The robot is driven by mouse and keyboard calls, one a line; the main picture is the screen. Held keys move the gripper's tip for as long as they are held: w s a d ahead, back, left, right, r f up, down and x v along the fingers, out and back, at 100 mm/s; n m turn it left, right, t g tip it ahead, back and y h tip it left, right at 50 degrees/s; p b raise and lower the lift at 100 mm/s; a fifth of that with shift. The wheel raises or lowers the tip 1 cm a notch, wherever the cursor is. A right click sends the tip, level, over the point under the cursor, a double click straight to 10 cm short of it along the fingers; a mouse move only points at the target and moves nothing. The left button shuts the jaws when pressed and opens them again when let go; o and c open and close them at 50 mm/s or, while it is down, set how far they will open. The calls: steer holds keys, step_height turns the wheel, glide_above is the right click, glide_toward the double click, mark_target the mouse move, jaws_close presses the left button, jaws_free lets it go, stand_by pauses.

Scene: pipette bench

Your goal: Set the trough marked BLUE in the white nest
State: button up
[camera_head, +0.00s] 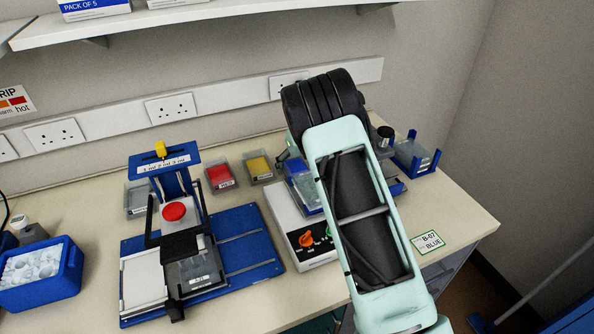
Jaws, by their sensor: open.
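A card reading "B-07 BLUE" (429,242) lies on the bench at the right. I cannot make out the word BLUE on any trough. A clear trough with bluish contents (303,187) sits at the back of a white box with knobs (300,238), partly behind my arm. Another clear trough (413,154) sits in a blue holder at the far right. A labelled clear trough (194,272) sits on the blue base of the pipetting stand. A white plate (144,277) lies beside it; I cannot tell whether it is the white nest. My arm hides my gripper.
Red (220,177), yellow (258,167) and grey (139,199) troughs stand along the back. The blue pipetting stand (240,222) fills the left middle. A blue ice tub (42,283) is at far left. A shelf (200,17) overhangs the bench. Bare bench lies at the right front.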

steer(key=c, duration=1.3)
